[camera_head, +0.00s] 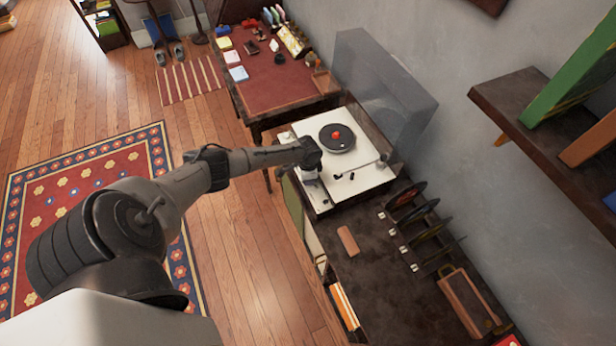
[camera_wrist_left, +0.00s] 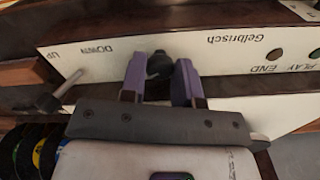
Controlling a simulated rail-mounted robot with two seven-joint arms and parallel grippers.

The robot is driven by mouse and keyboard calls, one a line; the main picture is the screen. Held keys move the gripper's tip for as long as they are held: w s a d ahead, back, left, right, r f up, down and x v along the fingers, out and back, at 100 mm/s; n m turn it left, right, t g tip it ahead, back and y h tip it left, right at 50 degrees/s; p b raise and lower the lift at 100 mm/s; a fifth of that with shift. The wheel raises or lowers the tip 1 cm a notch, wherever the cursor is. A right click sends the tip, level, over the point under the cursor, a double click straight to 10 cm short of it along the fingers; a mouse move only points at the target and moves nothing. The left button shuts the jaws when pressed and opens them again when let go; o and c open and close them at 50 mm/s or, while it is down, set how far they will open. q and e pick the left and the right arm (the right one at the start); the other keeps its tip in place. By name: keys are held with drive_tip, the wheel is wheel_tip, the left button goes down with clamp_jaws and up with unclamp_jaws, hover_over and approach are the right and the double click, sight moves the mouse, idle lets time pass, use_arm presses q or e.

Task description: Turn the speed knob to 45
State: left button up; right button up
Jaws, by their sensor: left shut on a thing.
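The white record player (camera_head: 365,180) stands on the dark cabinet, with a black platter (camera_head: 337,138) and a red centre. In the left wrist view its pale front panel (camera_wrist_left: 225,58) appears upside down, with "UP", "DOWN", "Gelbrisch", "END" and "PLAY" printed on it. My left gripper (camera_wrist_left: 161,64) has its two purple fingers shut on a dark knob (camera_wrist_left: 158,67) on this panel. The fingers partly cover the knob, and I cannot read any speed number or pointer. In the head view my left gripper (camera_head: 311,176) is at the player's near left edge. My right gripper is not in view.
A metal lever (camera_wrist_left: 68,84) sticks out left of the fingers in the wrist view. The clear lid (camera_head: 385,90) stands raised behind the player. Upright records (camera_head: 407,194) and a brown block (camera_head: 348,240) are on the cabinet. A shelf (camera_head: 520,100) juts out at the right.

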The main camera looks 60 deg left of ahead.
use_arm(q)
drive_tip(key=o, duration=0.6)
wheel_tip(320, 180, up, 14)
drive_tip(key=shift+f+p, duration=0.1)
drive_tip(key=shift+p, duration=0.8)
idle(0.3)
